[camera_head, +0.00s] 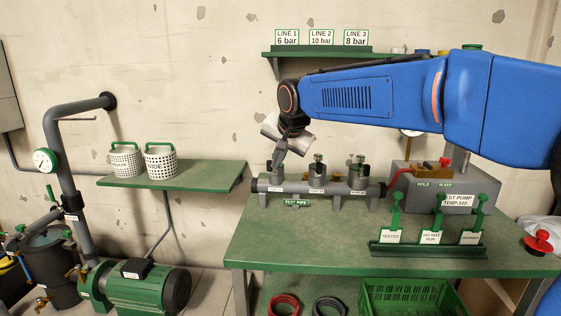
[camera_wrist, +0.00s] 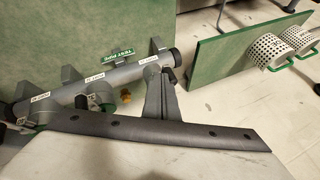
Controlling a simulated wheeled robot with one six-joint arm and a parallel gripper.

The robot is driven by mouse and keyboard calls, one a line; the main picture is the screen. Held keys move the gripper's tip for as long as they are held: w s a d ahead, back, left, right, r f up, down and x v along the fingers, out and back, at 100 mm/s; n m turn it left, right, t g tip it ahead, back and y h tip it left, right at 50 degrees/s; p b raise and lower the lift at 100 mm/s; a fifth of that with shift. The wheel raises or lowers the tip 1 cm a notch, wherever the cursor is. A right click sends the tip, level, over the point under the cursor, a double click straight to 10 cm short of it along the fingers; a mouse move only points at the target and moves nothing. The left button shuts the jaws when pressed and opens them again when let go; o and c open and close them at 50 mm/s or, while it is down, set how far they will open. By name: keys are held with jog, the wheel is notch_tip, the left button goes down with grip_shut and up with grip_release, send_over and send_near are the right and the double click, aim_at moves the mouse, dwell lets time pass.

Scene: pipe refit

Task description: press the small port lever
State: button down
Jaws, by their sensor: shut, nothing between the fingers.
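The grey test pipe (camera_head: 336,187) lies along the back of the green bench, with labelled ports on top. A middle port fitting (camera_head: 318,172) and a right port fitting (camera_head: 358,174) stand upright with small knobs or levers. My gripper (camera_head: 275,166) is shut and empty, pointing down at the pipe's left end, and hides whatever stands there. In the wrist view my gripper (camera_wrist: 167,76) is close by the pipe's end (camera_wrist: 165,58); I cannot tell if it touches. The port labels are too small to read, so I cannot tell which lever is the small one.
The test pump (camera_head: 440,188) stands right of the pipe. A rack of tagged green levers (camera_head: 428,249) is at the bench front. A side shelf (camera_head: 190,178) holds two white baskets. A line shelf (camera_head: 320,54) hangs above. Bare bench top (camera_head: 290,235) lies before the pipe.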

jog(key=shift+a, duration=1.1)
jog(key=a+m+h, duration=0.1)
jog(key=m, duration=0.1)
jog(key=w+a+m+h, duration=0.1)
jog(key=m+h, duration=0.1)
jog(key=m, duration=0.1)
jog(key=a+m+h, duration=0.1)
jog(key=m+h, duration=0.1)
jog(key=m, duration=0.1)
jog(key=shift+w+a, duration=0.4)
jog(key=shift+d, duration=0.15)
jog(key=shift+w+d, duration=0.4)
jog(key=shift+d, duration=0.15)
jog(key=shift+s, duration=0.1)
